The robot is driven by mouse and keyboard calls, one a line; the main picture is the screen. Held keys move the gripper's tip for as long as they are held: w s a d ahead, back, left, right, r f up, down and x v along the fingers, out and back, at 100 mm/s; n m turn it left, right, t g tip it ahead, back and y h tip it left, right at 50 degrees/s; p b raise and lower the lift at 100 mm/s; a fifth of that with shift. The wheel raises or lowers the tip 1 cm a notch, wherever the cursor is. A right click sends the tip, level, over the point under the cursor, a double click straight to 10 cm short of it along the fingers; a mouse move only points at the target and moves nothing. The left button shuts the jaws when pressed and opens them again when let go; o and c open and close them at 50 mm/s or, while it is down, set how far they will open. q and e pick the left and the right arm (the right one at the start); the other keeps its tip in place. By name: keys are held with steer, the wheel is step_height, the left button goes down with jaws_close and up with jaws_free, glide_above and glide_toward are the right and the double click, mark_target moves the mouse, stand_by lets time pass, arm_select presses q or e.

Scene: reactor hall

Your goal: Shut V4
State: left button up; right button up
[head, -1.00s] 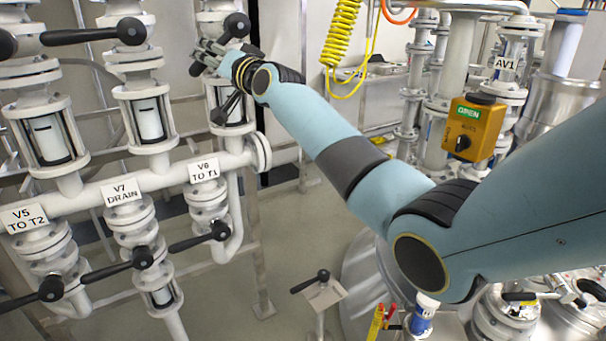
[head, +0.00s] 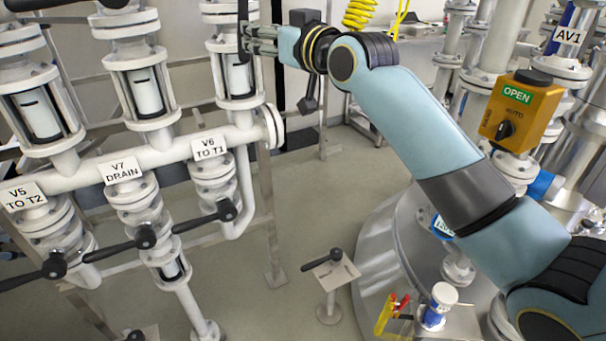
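No V4 label can be read in this view. At the upper left, several white valve pipes with sight glasses rise above a horizontal pipe; black levers show at the top edge, one at the far left (head: 32,4). My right gripper (head: 254,38) reaches in from the right, beside the top of the pipe above V6, near the right-hand sight glass (head: 238,76). A dark upright bar stands at its fingertips; I cannot tell whether it is a lever or a finger. Whether the fingers are open or shut is unclear. My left gripper is out of view.
Below are labels V5 (head: 24,196), V7 (head: 122,171) and V6 (head: 211,144), with black levers sticking out. A black lever on a stand (head: 334,265) is at lower middle. The yellow OPEN box (head: 521,112) and AV1 tag (head: 568,36) are at right.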

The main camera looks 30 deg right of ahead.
steer(key=s, duration=0.5)
step_height(320, 180, down, 26)
steer(key=s+d+m+g+h+b, duration=0.1)
steer(key=s+d+g+b, duration=0.1)
steer(key=g+b, duration=0.2)
steer(key=shift+s+b, duration=0.2)
steer(key=shift+b, duration=0.85)
steer(key=shift+r, duration=0.1)
steer(key=shift+c, duration=0.4)
